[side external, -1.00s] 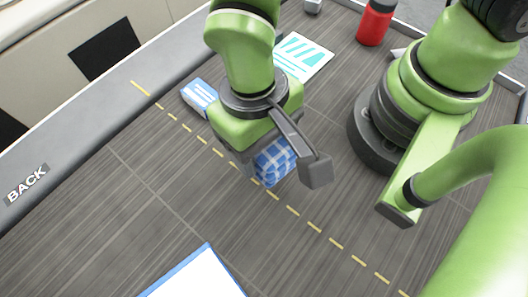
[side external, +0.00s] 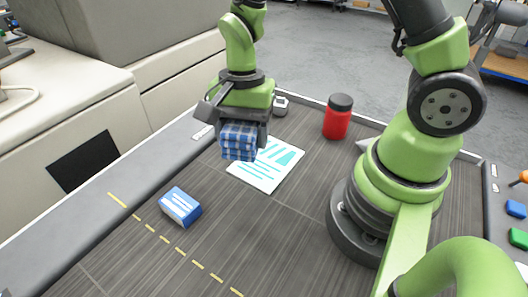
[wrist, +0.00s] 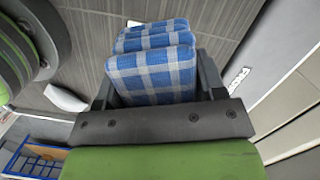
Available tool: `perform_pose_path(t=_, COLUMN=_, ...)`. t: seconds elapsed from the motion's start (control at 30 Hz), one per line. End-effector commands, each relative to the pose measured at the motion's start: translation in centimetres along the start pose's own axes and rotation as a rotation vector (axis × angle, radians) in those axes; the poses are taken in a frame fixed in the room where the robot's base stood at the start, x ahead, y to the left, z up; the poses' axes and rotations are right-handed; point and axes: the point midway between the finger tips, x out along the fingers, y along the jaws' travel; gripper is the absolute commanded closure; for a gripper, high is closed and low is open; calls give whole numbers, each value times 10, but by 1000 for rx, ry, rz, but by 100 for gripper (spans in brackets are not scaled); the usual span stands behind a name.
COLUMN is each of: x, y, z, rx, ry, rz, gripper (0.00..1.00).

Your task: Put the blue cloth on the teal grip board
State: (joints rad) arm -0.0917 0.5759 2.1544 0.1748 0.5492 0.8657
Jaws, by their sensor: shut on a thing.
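The blue cloth (side external: 238,149) is a folded, blue-and-white checked bundle. My gripper (side external: 237,136) is shut on it and holds it from above, over the back left of the table. The wrist view also shows the cloth (wrist: 152,72) between the fingers, its folds stacked. A flat white board with teal stripes (side external: 266,166) lies just right of and below the cloth in the side view; the cloth overlaps its left edge there. I cannot tell whether the cloth is directly above it. It is the only teal-marked board I see.
A blue-and-white box (side external: 180,206) lies in front, left of the board. A red bottle with a dark lid (side external: 338,117) stands at the back right. A small grey object (side external: 280,104) is at the back edge. The table's front middle is clear.

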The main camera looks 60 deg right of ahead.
Motion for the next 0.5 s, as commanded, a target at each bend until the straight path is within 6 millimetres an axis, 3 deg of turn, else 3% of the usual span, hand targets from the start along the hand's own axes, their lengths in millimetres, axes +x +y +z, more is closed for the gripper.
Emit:
perform_pose_path(t=0.03, x=-3, y=4, z=-18, rx=89, ry=0, rz=-14, gripper=61)
perform_pose_path(t=0.2, x=-9, y=15, z=-56, rx=285, ry=0, rz=-43, gripper=61)
perform_pose_path(t=0.37, x=-7, y=22, z=-70, rx=362, ry=-2, rz=-53, gripper=61)
perform_pose_path(t=0.5, x=17, y=24, z=-75, rx=374, ry=-4, rz=-47, gripper=61)
